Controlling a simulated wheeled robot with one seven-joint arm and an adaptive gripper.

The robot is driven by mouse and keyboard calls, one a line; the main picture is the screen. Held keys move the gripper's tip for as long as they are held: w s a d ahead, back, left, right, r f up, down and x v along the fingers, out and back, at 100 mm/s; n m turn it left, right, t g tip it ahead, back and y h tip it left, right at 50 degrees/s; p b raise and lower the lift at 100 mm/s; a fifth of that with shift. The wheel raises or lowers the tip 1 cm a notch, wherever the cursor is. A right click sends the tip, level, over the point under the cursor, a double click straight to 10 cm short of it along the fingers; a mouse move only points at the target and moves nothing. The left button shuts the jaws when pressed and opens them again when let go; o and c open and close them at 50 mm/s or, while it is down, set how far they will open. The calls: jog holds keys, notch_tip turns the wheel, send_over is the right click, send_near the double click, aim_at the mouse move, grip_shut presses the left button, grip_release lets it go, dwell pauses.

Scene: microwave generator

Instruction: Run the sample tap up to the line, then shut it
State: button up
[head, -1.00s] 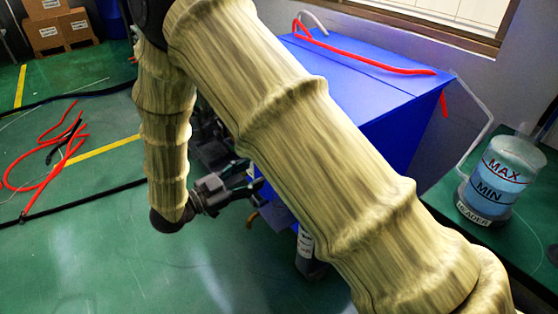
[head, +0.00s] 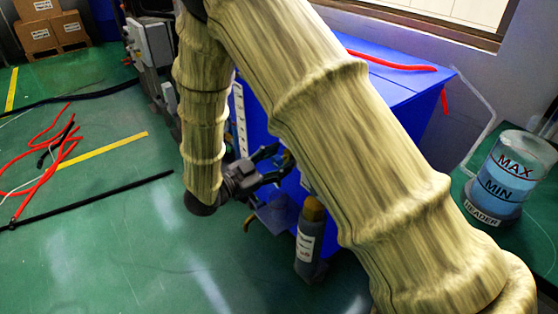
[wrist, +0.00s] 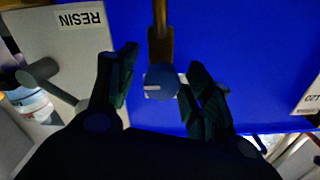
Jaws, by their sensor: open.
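In the wrist view, a round blue tap knob (wrist: 161,82) with a pale mark sits below a brass pipe (wrist: 160,40) on the blue cabinet (wrist: 235,45). My gripper (wrist: 163,66) is open, with one dark finger on each side of the knob; I cannot tell whether either touches it. In the head view my gripper (head: 278,166) is at the front of the blue cabinet. A labelled bottle (head: 306,248) with a brown top stands just right of and below it. A fill line or liquid level in it cannot be made out.
A grey panel marked RESIN (wrist: 80,20) with a grey handle (wrist: 40,75) is left of my gripper. Red hoses (head: 45,180) lie on the floor at left.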

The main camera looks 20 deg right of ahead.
jog(key=c, duration=1)
jog(key=shift+r+p, duration=0.15)
jog(key=shift+p, duration=0.15)
